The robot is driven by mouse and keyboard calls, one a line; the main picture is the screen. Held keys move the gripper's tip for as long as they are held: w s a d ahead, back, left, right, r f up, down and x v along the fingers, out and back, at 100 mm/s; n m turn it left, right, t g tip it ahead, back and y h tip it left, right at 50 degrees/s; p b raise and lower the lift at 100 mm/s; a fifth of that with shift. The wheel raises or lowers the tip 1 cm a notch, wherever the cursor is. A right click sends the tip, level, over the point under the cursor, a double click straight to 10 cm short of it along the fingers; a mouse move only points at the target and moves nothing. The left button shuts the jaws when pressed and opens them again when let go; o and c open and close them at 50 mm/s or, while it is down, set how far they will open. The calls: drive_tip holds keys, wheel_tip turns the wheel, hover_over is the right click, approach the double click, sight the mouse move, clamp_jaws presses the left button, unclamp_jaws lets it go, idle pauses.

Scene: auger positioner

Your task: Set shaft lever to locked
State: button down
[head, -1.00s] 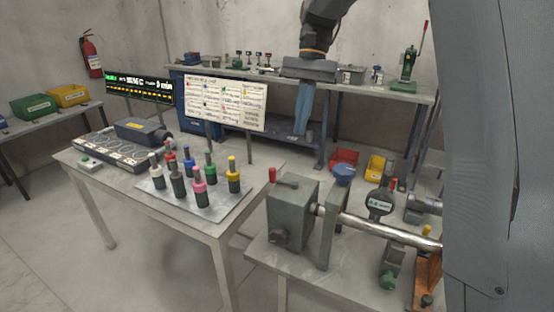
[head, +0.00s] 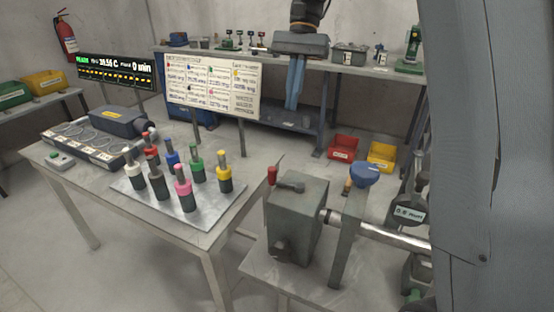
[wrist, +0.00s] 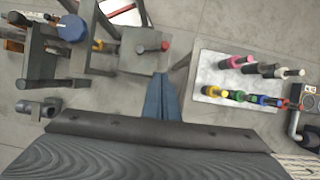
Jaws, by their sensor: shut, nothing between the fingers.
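The lever with a red knob (head: 272,176) sits on top of a grey block (head: 298,222) on the right-hand bench. Its short dark arm lies across the block top, with the red knob at the block's left edge. I cannot tell from this whether it is locked. In the wrist view the red knob (wrist: 165,45) is just beyond my fingertips. My gripper (head: 292,107) hangs with its blue fingers pointing down, shut and empty. In the wrist view my gripper (wrist: 164,76) is apart from the block.
A steel shaft (head: 385,233) runs right from the block through an upright plate (head: 347,238). A blue round knob (head: 364,174) stands above the plate. The left table holds a tray (head: 205,215) of coloured tools. A sign board (head: 212,87) stands behind.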

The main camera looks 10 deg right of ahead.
drive_tip(key=a+x, duration=0.1)
drive_tip(key=x, duration=1.4)
drive_tip(key=shift+r, duration=0.1)
drive_tip(key=shift+s+a, duration=0.1)
